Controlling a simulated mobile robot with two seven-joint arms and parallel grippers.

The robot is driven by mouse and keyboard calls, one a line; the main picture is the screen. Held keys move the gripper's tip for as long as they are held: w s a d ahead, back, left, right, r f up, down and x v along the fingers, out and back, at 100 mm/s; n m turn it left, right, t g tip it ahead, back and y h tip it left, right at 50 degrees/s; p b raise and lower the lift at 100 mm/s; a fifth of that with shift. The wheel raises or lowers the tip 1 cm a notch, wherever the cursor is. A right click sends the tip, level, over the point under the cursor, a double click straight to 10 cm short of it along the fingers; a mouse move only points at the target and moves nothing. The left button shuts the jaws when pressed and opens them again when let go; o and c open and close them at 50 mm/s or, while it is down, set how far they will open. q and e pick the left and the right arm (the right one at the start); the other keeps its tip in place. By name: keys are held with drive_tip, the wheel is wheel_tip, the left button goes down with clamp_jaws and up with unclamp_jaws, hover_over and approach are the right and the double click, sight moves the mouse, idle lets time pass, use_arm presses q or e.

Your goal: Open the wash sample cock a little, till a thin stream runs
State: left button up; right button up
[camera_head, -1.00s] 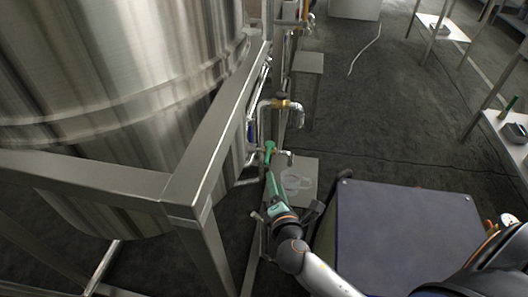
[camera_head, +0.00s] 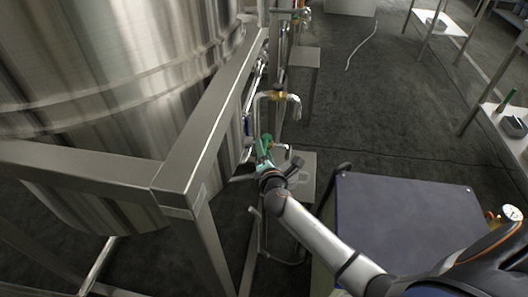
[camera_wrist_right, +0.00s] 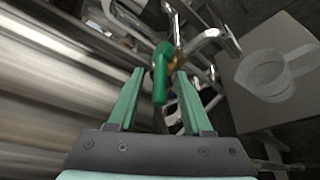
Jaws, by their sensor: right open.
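The sample cock has a green lever handle (camera_wrist_right: 161,72) on a brass body beside the steel tank (camera_head: 110,80). In the head view the green handle (camera_head: 266,140) shows just beyond my right gripper (camera_head: 264,158). In the right wrist view my right gripper (camera_wrist_right: 158,98) is open, and the handle stands between its two green fingers, apart from both as far as I can tell. A clear jug (camera_wrist_right: 275,75) stands on a pale stand to the right of the cock. No stream is visible. My left gripper is not in view.
A steel frame rail (camera_head: 205,130) runs along the tank, close to the left of my right arm. Bent steel pipes with a brass fitting (camera_head: 278,96) rise above the cock. A dark flat-topped box (camera_head: 410,225) is at right. Shelves stand at the far right.

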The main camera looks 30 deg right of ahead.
clamp_jaws()
idle(0.4)
idle(1.1)
